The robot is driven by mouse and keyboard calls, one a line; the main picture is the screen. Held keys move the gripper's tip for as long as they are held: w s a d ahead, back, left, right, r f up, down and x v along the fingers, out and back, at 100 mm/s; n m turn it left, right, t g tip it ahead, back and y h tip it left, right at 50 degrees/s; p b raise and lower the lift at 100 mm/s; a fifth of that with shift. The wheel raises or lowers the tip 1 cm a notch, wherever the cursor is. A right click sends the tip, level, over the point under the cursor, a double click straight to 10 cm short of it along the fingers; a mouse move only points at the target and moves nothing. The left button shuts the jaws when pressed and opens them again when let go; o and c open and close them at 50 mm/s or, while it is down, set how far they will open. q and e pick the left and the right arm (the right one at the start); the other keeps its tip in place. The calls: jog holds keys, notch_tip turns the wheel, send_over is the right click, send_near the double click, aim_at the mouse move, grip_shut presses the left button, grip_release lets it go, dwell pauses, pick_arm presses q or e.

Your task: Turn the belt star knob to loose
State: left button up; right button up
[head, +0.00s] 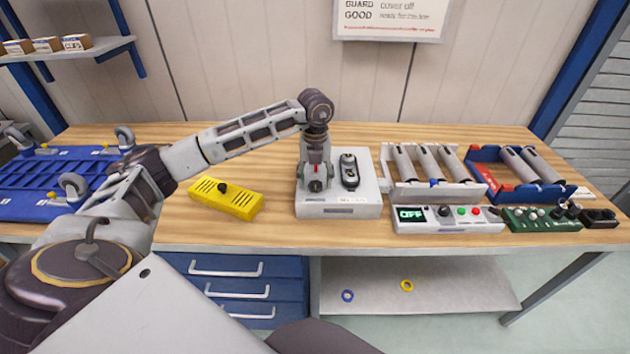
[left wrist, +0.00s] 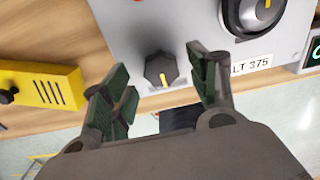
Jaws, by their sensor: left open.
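A black faceted knob (left wrist: 160,70) with a yellow pointer line stands on a light-grey panel in the left wrist view, probably the belt star knob. My left gripper (head: 315,184) points down over the left part of the white box (head: 356,208) in the head view. In the left wrist view its two green-padded fingers (left wrist: 163,84) are open, one on each side of the knob, with gaps visible. Whether the fingertips reach down to the knob's height I cannot tell. My right gripper is not in view.
A yellow slotted box (head: 226,198) is left of the white box. Roller units (head: 437,190), a control panel (head: 447,219) and a green board (head: 540,218) are on the right.

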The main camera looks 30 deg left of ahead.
aim_at(315, 184)
pick_arm(q)
notch_tip(315, 184, up, 11)
dwell(0.5)
jog(key=shift+f, duration=0.1)
jog(key=shift+f, duration=0.1)
dwell(0.5)
